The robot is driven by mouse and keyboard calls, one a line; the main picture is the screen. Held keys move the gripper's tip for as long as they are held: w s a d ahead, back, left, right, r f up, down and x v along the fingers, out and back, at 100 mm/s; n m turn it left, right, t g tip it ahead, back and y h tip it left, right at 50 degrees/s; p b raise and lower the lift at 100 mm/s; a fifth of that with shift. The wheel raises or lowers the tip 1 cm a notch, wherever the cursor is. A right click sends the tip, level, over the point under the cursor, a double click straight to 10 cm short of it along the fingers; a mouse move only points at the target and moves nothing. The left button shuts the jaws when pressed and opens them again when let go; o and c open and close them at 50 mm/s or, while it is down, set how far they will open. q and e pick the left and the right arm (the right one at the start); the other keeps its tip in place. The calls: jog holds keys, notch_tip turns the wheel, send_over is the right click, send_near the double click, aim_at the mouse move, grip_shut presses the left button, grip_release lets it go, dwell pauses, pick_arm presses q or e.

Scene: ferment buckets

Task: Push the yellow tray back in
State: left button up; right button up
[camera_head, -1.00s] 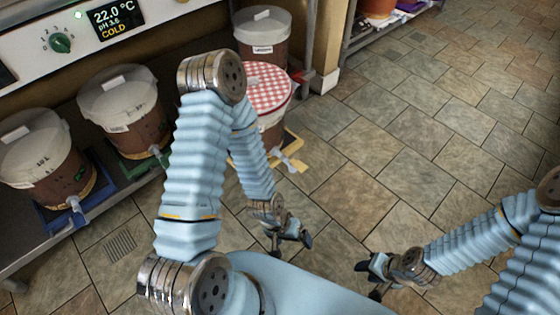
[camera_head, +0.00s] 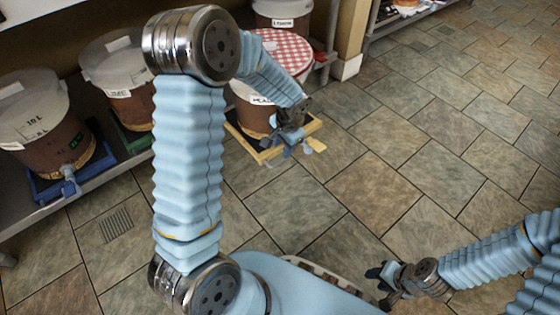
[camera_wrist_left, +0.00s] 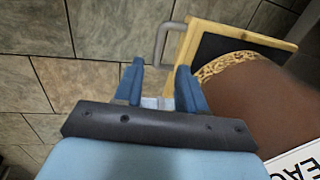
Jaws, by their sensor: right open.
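The yellow tray (camera_head: 262,155) juts out from the lower shelf over the tiled floor. It carries a brown bucket with a red-checked cover (camera_head: 283,50). My left gripper (camera_head: 290,143) is at the tray's front, hiding part of it. In the left wrist view the two blue fingers (camera_wrist_left: 157,80) are apart, beside the tray's yellow rim (camera_wrist_left: 190,50) and grey handle (camera_wrist_left: 163,45). A small pale piece shows between the finger bases; I cannot tell what it is. My right gripper (camera_head: 383,280) is open and empty, low over the floor at the lower right.
A bucket on a blue tray (camera_head: 85,165) and one on a green tray (camera_head: 130,142) stand to the left on the shelf. Another lidded bucket (camera_head: 283,12) is behind. The floor to the right is clear.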

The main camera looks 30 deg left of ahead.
aim_at(279, 162)
pick_arm(q)
jog(key=f, duration=0.2)
jog(key=f+b, duration=0.1)
jog(key=f, duration=0.2)
jog(key=a+f, duration=0.1)
jog(key=f, duration=0.2)
jog(key=shift+w+a, duration=0.1)
jog(key=shift+w, duration=0.1)
grip_shut()
